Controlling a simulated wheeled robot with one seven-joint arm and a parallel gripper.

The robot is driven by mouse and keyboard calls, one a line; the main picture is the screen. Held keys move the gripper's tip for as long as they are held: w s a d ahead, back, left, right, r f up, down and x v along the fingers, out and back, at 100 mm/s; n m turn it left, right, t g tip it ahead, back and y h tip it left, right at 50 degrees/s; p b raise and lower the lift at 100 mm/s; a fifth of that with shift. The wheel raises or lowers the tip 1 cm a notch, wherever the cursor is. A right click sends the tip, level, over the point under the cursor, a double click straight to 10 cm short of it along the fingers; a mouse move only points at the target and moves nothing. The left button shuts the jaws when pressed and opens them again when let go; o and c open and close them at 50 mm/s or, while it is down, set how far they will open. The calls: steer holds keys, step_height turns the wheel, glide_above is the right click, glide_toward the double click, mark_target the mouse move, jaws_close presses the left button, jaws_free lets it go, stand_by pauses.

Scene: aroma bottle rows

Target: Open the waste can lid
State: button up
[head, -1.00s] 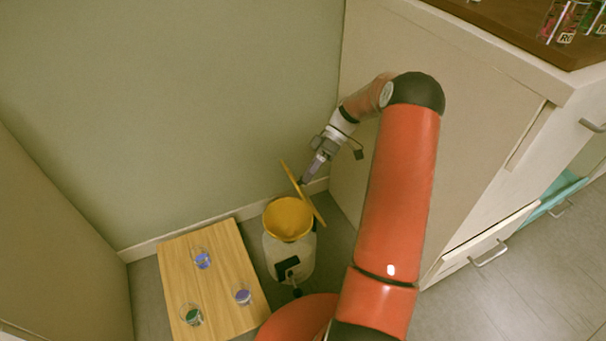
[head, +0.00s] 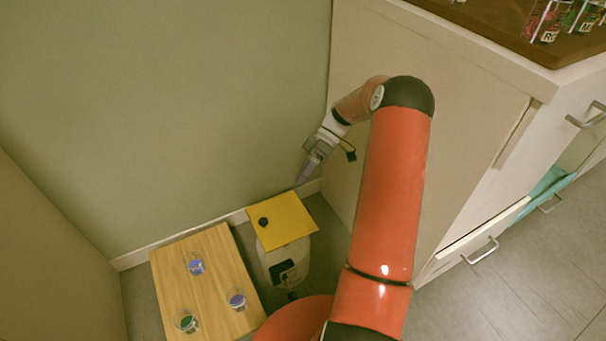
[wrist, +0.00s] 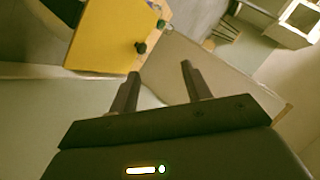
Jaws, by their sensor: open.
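The waste can (head: 290,264) is a whitish bin on the floor between the wooden board and my arm. Its yellow lid (head: 283,221) lies flat over the top and hides the inside. A dark round knob (head: 263,222) sits on the lid's left side. In the wrist view the yellow lid (wrist: 107,35) is at the upper left, with a dark knob (wrist: 141,47) near its edge. My gripper (head: 301,181) is open and empty, above and behind the lid, apart from it. Its two fingers (wrist: 158,78) show apart in the wrist view.
A wooden board (head: 215,282) with several small glass cups lies left of the can. The wall is behind and a cabinet (head: 425,100) stands at the right, close to my arm. A drawer (head: 470,245) there is partly open. Bottles stand on the countertop (head: 500,25).

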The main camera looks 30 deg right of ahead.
steer(key=shift+r, duration=0.1)
step_height(320, 180, up, 20)
steer(key=shift+p, duration=0.3)
stand_by(0.4)
